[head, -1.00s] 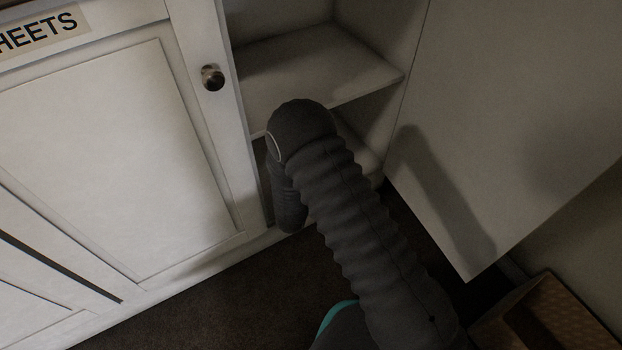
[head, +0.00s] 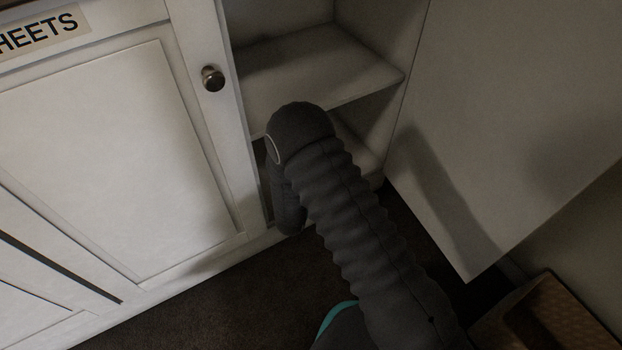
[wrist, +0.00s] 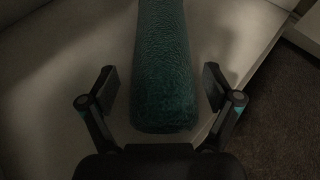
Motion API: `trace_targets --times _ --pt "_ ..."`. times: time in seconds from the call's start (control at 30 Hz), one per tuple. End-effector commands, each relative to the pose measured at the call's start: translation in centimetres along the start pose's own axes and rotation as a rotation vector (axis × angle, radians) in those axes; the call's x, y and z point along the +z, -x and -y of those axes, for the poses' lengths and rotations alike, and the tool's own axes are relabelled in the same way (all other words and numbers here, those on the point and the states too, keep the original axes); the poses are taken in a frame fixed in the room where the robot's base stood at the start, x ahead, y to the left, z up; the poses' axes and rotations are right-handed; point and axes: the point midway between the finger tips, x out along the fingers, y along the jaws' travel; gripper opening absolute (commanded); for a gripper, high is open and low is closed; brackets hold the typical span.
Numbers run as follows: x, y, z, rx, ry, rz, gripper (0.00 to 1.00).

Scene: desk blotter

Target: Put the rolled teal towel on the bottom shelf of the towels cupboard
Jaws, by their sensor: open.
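The rolled teal towel (wrist: 164,70) lies on a pale shelf surface (wrist: 75,70) in the wrist view, its near end toward me. My gripper (wrist: 160,90) is open, with one finger on each side of the towel's near end and a visible gap on both sides. In the head view my arm reaches into the lower part of the open cupboard, below a middle shelf (head: 320,68). The arm hides the gripper and the towel there. Part of the bottom shelf (head: 352,150) shows to the right of the arm.
The open cupboard door (head: 510,120) stands to the right. A closed door (head: 120,160) with a knob (head: 213,78) and a label ending in "HEETS" (head: 40,30) is at left. A brown box-like object (head: 560,320) sits at lower right. Dark floor (head: 210,310) is clear in front.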

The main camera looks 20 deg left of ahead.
Motion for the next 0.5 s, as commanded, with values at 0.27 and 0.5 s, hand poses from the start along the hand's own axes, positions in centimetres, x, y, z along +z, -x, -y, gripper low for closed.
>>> trace_targets --times 0.27,0.5 --pt "0.1 5.1 -0.2 0.004 0.003 -0.001 0.89" --pt "0.0 9.5 -0.1 0.003 0.003 -0.001 0.89"
